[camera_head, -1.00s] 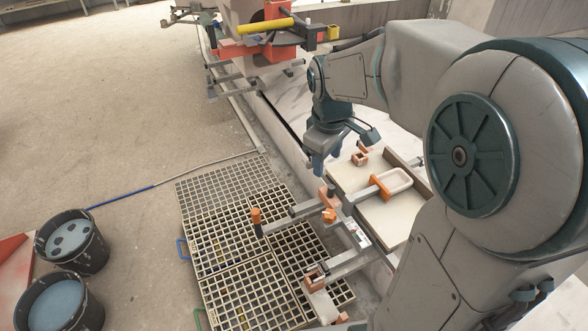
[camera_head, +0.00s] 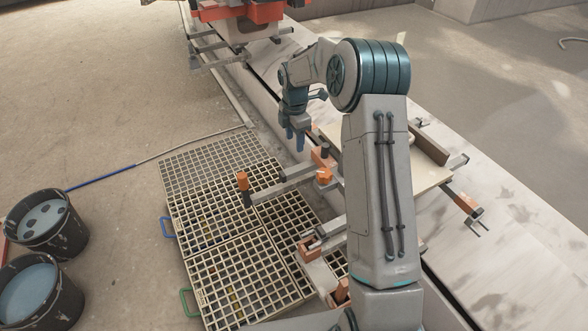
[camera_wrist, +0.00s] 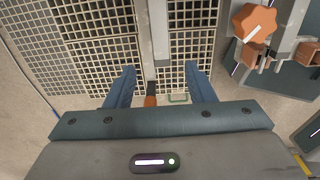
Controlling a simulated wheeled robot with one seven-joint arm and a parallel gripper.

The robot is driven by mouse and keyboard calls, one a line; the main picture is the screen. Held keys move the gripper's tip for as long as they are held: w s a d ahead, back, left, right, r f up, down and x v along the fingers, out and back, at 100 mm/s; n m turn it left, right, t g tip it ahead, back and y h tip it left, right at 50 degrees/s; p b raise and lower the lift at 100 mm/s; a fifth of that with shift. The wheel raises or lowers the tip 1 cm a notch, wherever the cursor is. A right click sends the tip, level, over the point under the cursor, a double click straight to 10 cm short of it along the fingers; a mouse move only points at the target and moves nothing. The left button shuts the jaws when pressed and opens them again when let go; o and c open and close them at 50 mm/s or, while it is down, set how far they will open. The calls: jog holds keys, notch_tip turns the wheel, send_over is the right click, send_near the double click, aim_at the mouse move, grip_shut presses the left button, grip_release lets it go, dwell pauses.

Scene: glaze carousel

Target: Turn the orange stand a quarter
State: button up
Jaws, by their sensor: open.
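The orange stand, as far as I can tell, is the frame with grey arms and orange fittings beside the floor grating. My gripper (camera_head: 295,142) is open and empty, fingers down, above and beyond the bar. In the wrist view the blue fingers (camera_wrist: 160,88) are spread. The bar (camera_wrist: 158,35) and the handle's orange grip (camera_wrist: 150,101) show between them, apparently below. An orange star knob (camera_wrist: 253,22) is at upper right.
Floor grating (camera_head: 215,215) lies under the bar. Two buckets (camera_head: 45,222) of bluish liquid stand at left, near a blue hose (camera_head: 100,178). An orange-red machine (camera_head: 240,12) stands at the back. Open floor lies left.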

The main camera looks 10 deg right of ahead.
aim_at(295, 169)
notch_tip(295, 169, down, 12)
jog(key=b, duration=0.3)
jog(key=shift+f, duration=0.15)
grip_shut()
